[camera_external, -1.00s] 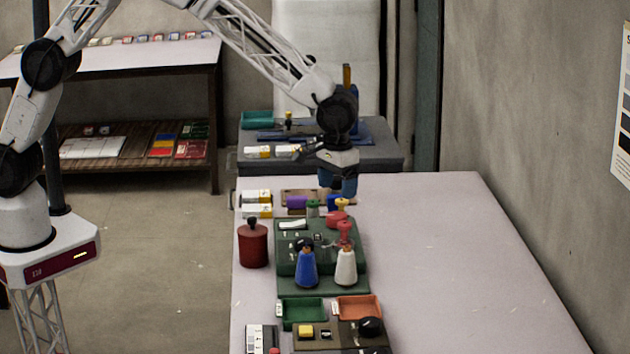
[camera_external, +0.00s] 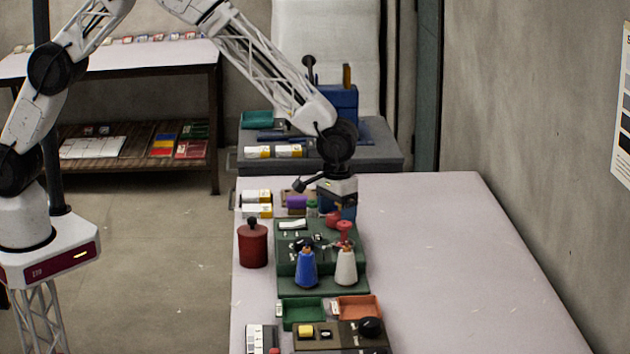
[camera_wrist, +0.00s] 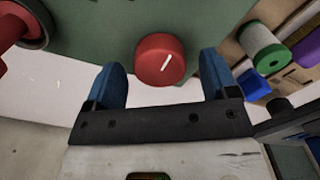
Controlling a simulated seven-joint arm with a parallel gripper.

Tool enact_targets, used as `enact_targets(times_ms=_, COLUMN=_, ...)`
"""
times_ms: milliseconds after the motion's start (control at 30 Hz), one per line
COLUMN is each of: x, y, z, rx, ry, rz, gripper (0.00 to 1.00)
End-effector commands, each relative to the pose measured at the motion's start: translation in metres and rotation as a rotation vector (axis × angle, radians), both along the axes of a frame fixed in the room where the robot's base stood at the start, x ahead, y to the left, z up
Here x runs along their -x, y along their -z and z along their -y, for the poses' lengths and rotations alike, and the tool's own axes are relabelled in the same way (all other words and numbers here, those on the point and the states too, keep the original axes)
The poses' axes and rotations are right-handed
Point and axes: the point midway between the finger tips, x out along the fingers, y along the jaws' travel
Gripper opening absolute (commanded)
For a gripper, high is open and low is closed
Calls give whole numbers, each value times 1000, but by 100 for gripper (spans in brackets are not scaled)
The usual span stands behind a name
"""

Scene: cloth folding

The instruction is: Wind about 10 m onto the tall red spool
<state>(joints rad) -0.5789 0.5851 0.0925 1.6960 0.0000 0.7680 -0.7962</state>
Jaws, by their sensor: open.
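The tall red spool (camera_external: 345,232) stands at the right side of the green winding unit (camera_external: 288,262), behind the white cone. A red dial (camera_external: 333,218) with a white mark sits at the unit's far right corner. My gripper (camera_external: 337,212) is low over that corner. In the wrist view the gripper (camera_wrist: 162,72) is open, with the red dial (camera_wrist: 158,62) between and slightly beyond its blue fingers. I cannot see contact. A red round piece (camera_wrist: 14,28) is cut off at the upper left; I cannot tell if it is the tall spool.
A blue cone (camera_external: 306,268) and a white cone (camera_external: 346,267) stand at the unit's front. A red canister (camera_external: 253,245) is left. Purple (camera_external: 297,202) and green (camera_wrist: 262,48) spools lie behind the unit. The table's right side (camera_external: 450,260) is clear.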

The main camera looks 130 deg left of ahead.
Motion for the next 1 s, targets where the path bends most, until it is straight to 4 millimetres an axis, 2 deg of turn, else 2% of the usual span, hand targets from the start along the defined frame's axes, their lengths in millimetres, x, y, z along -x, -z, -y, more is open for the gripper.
enact_targets(times_ms=133, x=0, y=7, z=0, rx=0, ry=0, rz=0, gripper=80)
enact_targets(times_ms=433, x=0, y=8, z=0, rx=0, ry=0, rz=0, gripper=80)
enact_targets(times_ms=767, x=0, y=8, z=0, rx=0, ry=0, rz=0, gripper=31)
enact_targets(times_ms=1000, x=0, y=8, z=0, rx=0, ry=13, rz=0, gripper=31)
